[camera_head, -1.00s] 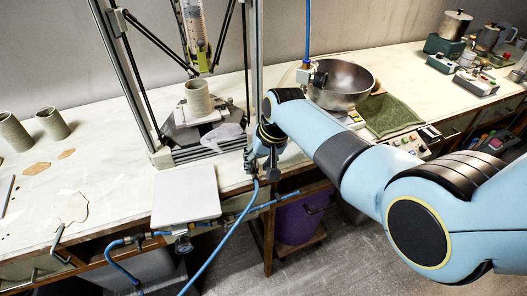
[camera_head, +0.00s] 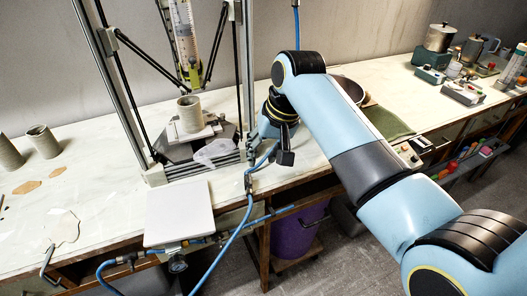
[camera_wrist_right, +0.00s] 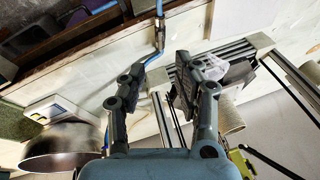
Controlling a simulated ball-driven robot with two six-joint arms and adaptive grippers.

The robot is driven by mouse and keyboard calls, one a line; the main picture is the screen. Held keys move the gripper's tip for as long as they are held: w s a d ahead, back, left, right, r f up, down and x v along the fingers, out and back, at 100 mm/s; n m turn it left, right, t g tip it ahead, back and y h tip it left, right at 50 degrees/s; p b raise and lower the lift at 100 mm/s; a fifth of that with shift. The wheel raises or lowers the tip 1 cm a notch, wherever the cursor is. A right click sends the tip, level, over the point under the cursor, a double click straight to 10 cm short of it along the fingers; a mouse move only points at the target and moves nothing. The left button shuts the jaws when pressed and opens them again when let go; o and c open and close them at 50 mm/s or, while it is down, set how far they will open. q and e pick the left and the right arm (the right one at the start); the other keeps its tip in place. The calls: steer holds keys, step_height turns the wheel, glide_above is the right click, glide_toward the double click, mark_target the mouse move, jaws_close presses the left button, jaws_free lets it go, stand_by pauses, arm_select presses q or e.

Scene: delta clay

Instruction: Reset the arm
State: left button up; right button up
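My right arm, light blue with black joints, comes in from the right in the head view. Its dark right gripper (camera_head: 284,158) hangs over the table's front edge, to the right of the delta frame and clear of the cup. In the right wrist view the two fingers of the right gripper (camera_wrist_right: 158,82) are spread apart with nothing between them; a blue hose and the frame's metal base show beyond them. My left gripper is not in view.
A clay cup (camera_head: 190,115) stands under the delta printer frame (camera_head: 246,70). A white slab (camera_head: 180,213) lies at the table's front edge. A metal bowl (camera_head: 349,88) is partly hidden behind my arm. A blue hose (camera_head: 236,235) runs near the gripper. Two clay cups stand at left.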

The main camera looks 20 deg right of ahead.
steer(key=s+d+f+g+b, duration=0.15)
steer(key=s+f+b, duration=0.45)
steer(key=f, duration=0.6)
steer(key=s+d+f+g+h+b, duration=0.15)
steer(key=s+f+b, duration=0.25)
steer(key=s+f, duration=0.65)
steer(key=s+d+f+g+y+b, duration=0.15)
steer(key=s+f+b, duration=0.4)
steer(key=f, duration=0.85)
steer(key=s+d+f+n+t+h+b, duration=0.1)
steer(key=s+d+f+b, duration=0.3)
steer(key=s+f, duration=0.8)
steer(key=s+d+f+n+t+h+b, duration=0.1)
steer(key=s+f+b, duration=0.4)
steer(key=s+f, duration=0.8)
steer(key=s+d+n, duration=0.1)
steer(key=s+d, duration=0.1)
steer(key=shift+d+h, duration=0.3)
steer(key=shift+d, duration=0.1)
steer(key=shift+w, duration=0.1)
